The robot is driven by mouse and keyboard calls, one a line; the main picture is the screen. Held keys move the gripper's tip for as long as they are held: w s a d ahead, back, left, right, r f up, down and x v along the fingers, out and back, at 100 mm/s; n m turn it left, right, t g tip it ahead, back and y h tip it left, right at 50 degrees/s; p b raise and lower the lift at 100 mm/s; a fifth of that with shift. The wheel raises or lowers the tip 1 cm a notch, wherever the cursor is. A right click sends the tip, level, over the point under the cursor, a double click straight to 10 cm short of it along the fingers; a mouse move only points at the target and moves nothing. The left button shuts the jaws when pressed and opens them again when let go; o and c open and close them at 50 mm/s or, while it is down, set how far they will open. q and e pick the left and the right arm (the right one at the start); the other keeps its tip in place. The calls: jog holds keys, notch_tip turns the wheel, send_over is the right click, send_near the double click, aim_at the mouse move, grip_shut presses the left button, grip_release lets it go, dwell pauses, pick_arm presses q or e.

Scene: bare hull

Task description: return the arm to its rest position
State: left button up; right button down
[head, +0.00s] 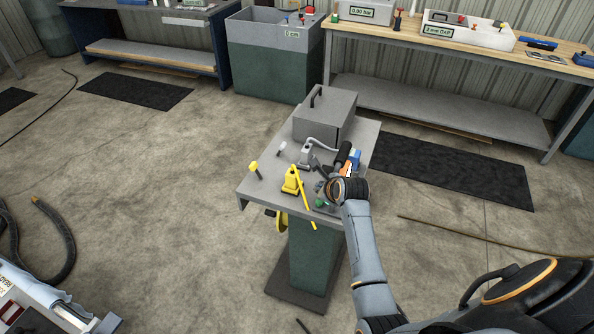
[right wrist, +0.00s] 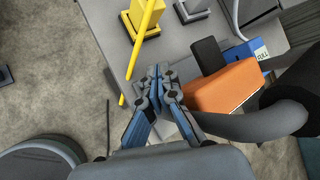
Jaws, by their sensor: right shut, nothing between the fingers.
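My right arm reaches over the small grey pedestal table (head: 262,186) in the head view. My right gripper (head: 322,188) is low over the table's front right part, among the tools there, partly hidden by its own wrist. In the right wrist view my right gripper (right wrist: 163,74) is shut, its fingertips together with nothing between them. An orange block-like thing (right wrist: 220,90) lies just right of the fingers; I cannot tell if they touch. My left gripper is not in view.
A yellow stand (head: 291,181) with a yellow rod is left of the gripper. A grey toolbox (head: 325,114) stands at the table's back. A workbench (head: 460,41) and a green bin (head: 268,65) are behind. A white machine (head: 45,305) is lower left.

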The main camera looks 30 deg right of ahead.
jog(key=s+a+n+g, duration=0.2)
jog(key=s+a+n, duration=0.3)
jog(key=s+n, duration=0.55)
jog(key=s+a+r+n+g+y, duration=0.1)
jog(key=s+a+n+g, duration=0.1)
jog(key=s+a+n, duration=0.65)
jog(key=s+a+n+g, duration=0.2)
jog(key=s+a+n, duration=0.1)
jog(key=s+n, duration=1)
notch_tip(320, 180, down, 32)
jog(key=s+m+g+b, duration=0.1)
jog(key=s+b, duration=0.1)
jog(key=b, duration=0.6)
jog(key=s+d+f+b, duration=0.1)
jog(key=s+f+b, duration=0.2)
jog(key=s+f, duration=0.5)
jog(key=s+d+f+g+b, duration=0.1)
jog(key=s+d+f+b, duration=0.1)
jog(key=s+f, duration=0.7)
notch_tip(320, 180, down, 7)
jog(key=shift+s+d+b, duration=0.15)
jog(key=shift+s+b, duration=0.05)
jog(key=shift+b, duration=0.55)
